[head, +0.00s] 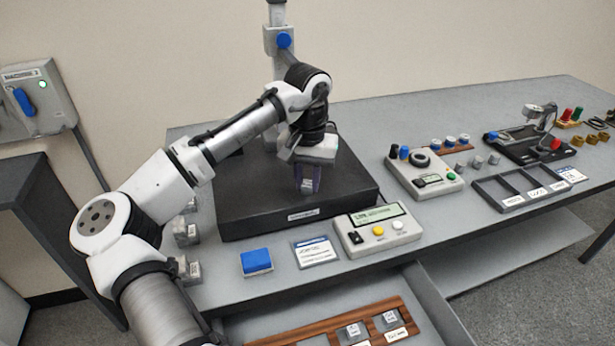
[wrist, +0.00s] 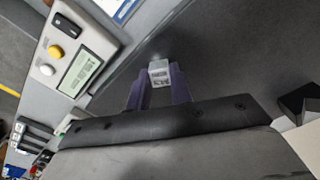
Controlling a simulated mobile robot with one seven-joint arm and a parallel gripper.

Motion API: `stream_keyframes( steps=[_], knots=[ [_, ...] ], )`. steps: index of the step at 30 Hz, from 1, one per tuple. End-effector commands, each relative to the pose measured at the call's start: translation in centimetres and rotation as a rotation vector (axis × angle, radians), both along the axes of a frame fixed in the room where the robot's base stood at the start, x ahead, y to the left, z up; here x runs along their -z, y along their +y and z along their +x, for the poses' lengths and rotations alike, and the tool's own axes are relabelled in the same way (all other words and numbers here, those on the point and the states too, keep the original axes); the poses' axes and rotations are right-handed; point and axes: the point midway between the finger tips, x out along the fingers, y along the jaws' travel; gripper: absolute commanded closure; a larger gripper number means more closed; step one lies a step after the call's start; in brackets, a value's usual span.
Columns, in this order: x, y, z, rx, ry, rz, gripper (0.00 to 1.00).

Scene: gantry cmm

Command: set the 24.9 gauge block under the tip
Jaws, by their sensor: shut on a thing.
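My gripper (head: 308,186) hangs over the black granite plate (head: 240,205), its purple fingers pointing down. In the wrist view my gripper (wrist: 160,88) is shut on a small light-grey gauge block (wrist: 159,73) with dark marking on its face, too small to read. The block sits between the fingertips, above or on the plate; I cannot tell if it touches. The gauge column (head: 277,14) with a blue knob (head: 284,41) rises behind my arm. Its tip is hidden behind my arm and gripper.
A readout box (head: 378,229) with yellow and white buttons stands before the plate, beside a label card (head: 315,251) and a blue pad (head: 256,262). An open drawer below holds a wooden rack (head: 300,338) with blocks. A control box (head: 424,172) and grey tray (head: 515,203) stand right.

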Motion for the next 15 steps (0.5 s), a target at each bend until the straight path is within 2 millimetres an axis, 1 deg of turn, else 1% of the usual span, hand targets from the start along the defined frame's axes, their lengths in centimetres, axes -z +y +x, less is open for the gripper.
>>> stream_keyframes(
  steps=[8, 9, 13, 14, 15],
  knots=[
    [0.02, -0.01, 0.00, 0.000, 0.000, 0.000, 1.00],
    [0.02, -0.01, 0.00, 0.000, 0.000, 0.000, 0.74],
    [0.02, -0.01, 0.00, 0.000, 0.000, 0.000, 0.57],
    [0.02, -0.01, 0.00, 0.000, 0.000, 0.000, 0.53],
    [0.03, -0.01, 0.00, 0.000, 0.000, 0.000, 0.53]
  ],
)
